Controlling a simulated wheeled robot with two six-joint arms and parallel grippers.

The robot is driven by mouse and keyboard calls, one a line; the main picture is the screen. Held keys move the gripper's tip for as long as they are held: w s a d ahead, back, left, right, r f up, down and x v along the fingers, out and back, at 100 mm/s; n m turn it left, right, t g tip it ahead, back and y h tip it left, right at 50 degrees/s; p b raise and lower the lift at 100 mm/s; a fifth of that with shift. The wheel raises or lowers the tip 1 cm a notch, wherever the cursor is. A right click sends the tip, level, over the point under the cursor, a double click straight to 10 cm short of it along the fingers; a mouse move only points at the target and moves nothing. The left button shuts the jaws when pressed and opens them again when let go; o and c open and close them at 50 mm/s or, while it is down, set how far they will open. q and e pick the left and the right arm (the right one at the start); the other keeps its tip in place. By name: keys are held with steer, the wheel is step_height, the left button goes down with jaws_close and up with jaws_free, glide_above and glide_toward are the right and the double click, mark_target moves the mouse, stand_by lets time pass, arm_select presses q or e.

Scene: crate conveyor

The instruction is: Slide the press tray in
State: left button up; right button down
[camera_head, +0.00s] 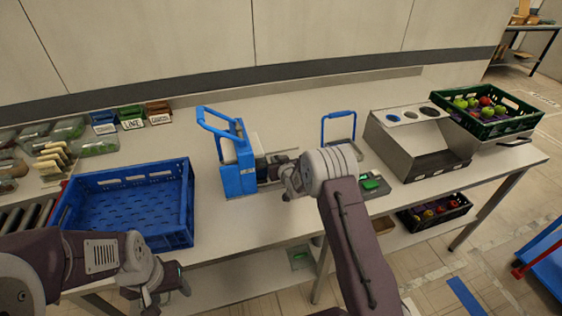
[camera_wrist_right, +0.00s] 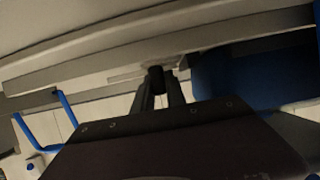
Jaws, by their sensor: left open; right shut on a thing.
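The blue press (camera_head: 238,168) with its looped lever stands upright on the middle of the bench; its blue body also shows in the wrist view (camera_wrist_right: 240,78). The grey press tray (camera_head: 277,157) is at the press's right side, largely hidden by my right wrist. My right gripper (camera_head: 283,180) is beside the press, fingertips hidden in the head view. In the wrist view its two fingers (camera_wrist_right: 160,88) are shut on a dark knob (camera_wrist_right: 155,76), apparently the tray handle. How far the tray sits in is hidden. My left gripper (camera_head: 166,290) is open and empty at the bench's front edge.
A blue crate (camera_head: 185,205) stands left of the press. A blue-handled device (camera_head: 338,128) stands behind my right wrist. A steel box with holes (camera_head: 408,142) and a green crate of produce (camera_head: 513,123) are at right. Small labelled boxes (camera_head: 131,118) stand at back left.

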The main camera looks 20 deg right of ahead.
steer(key=shift+a, duration=1.2)
steer(key=shift+d, duration=0.25)
steer(key=c, duration=1.6)
jaws_free()
steer(key=shift+c, duration=0.2)
steer(key=shift+a, duration=0.3)
steer(key=shift+d, duration=0.15)
steer(key=b+v, duration=0.1)
steer(key=v, duration=0.8)
steer(key=shift+s+d, duration=0.1)
